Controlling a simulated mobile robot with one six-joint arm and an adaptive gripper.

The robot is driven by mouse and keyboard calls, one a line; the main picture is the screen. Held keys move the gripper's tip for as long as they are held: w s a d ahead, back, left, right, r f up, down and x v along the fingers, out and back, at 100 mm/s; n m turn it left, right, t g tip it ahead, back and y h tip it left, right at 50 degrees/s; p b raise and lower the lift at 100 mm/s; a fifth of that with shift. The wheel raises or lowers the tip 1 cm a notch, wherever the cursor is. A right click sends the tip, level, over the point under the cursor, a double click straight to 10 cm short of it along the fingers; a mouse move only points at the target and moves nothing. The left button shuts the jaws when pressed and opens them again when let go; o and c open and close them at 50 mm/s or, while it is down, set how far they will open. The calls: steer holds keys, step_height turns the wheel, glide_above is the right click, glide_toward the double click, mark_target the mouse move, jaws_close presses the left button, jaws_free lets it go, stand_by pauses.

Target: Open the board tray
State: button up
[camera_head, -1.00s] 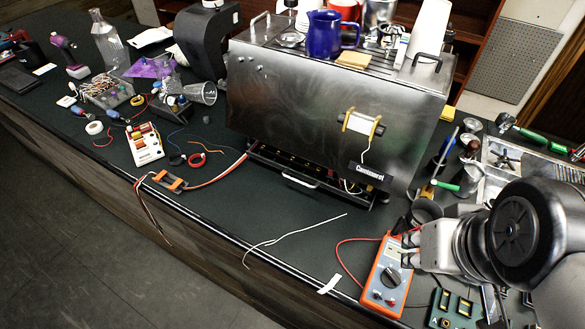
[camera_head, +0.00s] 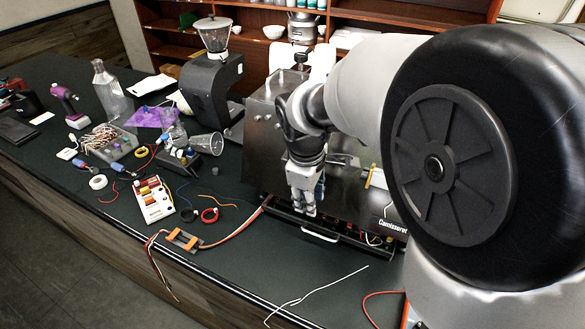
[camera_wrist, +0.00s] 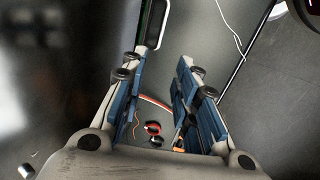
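The board tray (camera_head: 352,242) is a low dark tray under the front of the steel brewer (camera_head: 345,190), with wires and small parts showing along its edge. Its pale bar handle (camera_head: 320,234) faces the bench front; a bar-like handle also shows in the wrist view (camera_wrist: 153,44). My gripper (camera_head: 304,208) points down in front of the brewer, just above and left of the handle. In the wrist view my gripper (camera_wrist: 158,72) has its blue-padded fingers apart with nothing held between them.
An orange-ended cable module (camera_head: 184,240), red and black wire rings (camera_head: 209,215) and a white terminal board (camera_head: 152,199) lie left of the tray. A loose white wire (camera_head: 318,291) lies on the bench in front. The bench between them is mostly clear.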

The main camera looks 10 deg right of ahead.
mark_target(311, 233)
steer(key=f+b, duration=0.1)
steer(key=f, duration=0.4)
steer(key=w+d+f+b, duration=0.1)
steer(key=f+b, duration=0.1)
steer(key=f, duration=0.3)
steer(key=w+f+b, duration=0.1)
steer(key=f, duration=0.4)
steer(key=shift+w+d+f, duration=0.2)
steer(key=shift+d+f, duration=0.1)
steer(key=shift+c, duration=0.6)
jaws_close()
steer(key=shift+s, duration=0.15)
